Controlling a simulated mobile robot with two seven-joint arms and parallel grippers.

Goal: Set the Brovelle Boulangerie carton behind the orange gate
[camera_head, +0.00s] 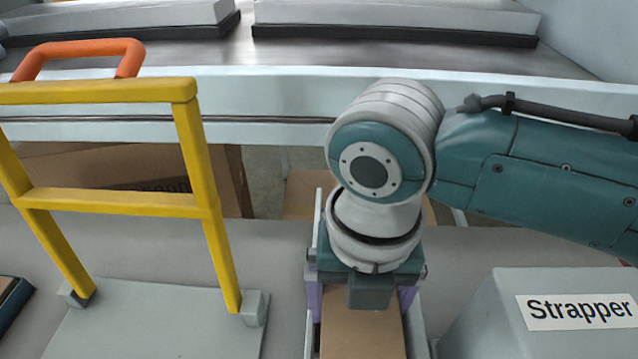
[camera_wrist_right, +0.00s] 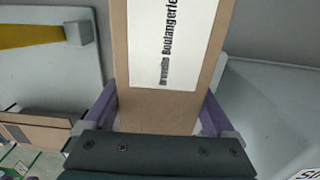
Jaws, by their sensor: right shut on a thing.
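The Brovelle Boulangerie carton (camera_head: 362,338) is a brown box in the lower middle of the head view. Its white label reads "Brovelle Boulangerie" in the right wrist view (camera_wrist_right: 168,45). My right gripper (camera_head: 361,303) is shut on it, with one purple finger on each side. Light rails or walls flank the carton; whether it touches what is below is hidden. An orange arched bar (camera_head: 80,47) shows at the upper left, partly behind a yellow frame (camera_head: 115,203) with two legs on a grey plate. The orange bar's lower part is hidden. My left gripper is not in view.
A grey box labelled "Strapper" (camera_head: 560,312) stands at the lower right, close to the carton. A pale ledge (camera_head: 270,85) crosses the back, with a metal surface beyond. Brown cartons (camera_head: 225,180) sit below it. Grey surface lies bare between the yellow frame and the carton.

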